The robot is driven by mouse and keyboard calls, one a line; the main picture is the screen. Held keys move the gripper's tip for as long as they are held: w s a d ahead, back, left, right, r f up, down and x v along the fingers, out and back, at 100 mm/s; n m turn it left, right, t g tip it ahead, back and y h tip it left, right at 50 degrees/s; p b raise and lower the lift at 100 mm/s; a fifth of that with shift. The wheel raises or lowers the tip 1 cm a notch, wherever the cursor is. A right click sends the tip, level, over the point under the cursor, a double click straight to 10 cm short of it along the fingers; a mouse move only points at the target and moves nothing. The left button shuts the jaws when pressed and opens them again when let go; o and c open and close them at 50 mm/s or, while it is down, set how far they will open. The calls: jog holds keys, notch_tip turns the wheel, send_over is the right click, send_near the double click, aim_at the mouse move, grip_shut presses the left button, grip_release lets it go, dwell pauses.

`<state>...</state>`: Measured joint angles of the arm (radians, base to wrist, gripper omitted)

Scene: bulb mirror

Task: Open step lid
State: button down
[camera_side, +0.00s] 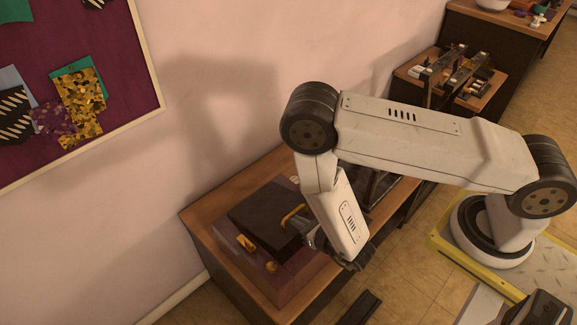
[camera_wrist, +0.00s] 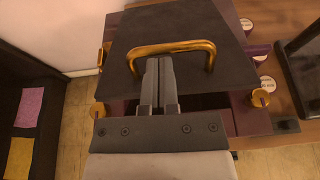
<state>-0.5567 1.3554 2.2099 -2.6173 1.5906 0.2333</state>
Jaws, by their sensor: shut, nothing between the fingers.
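A purple box (camera_side: 287,272) sits on a wooden table and has a dark lid (camera_side: 262,213) with a gold handle (camera_side: 293,215). In the wrist view the lid (camera_wrist: 187,24) fills the upper middle, and its gold handle (camera_wrist: 172,47) arches across it. A dark gap shows below the lid's near edge, so the lid looks partly raised. My gripper (camera_side: 308,238) is beside the handle at the lid's right side. In the wrist view my gripper (camera_wrist: 159,62) is shut and empty, with its fingertips just short of the handle bar. I cannot tell whether they touch the lid.
Gold knobs (camera_side: 246,242) stick out from the box's side; another knob (camera_wrist: 261,97) is at the right in the wrist view. Round labelled discs (camera_wrist: 267,83) lie right of the lid. A dark framed object (camera_wrist: 300,70) stands farther right. The wall (camera_side: 200,100) is close behind the table.

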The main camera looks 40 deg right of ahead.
jog(key=shift+w+r+g, duration=2.2)
jog(key=shift+w+r, duration=3.9)
jog(key=shift+w, duration=1.5)
jog(key=w+g, duration=0.1)
jog(key=w, duration=1.1)
jog(key=shift+f+g, duration=0.25)
jog(key=shift+g, duration=0.05)
jog(key=shift+w+r, duration=0.15)
jog(key=shift+r, duration=0.1)
jog(key=w+r, duration=0.3)
jog(key=r, duration=0.6)
jog(key=shift+w, duration=0.1)
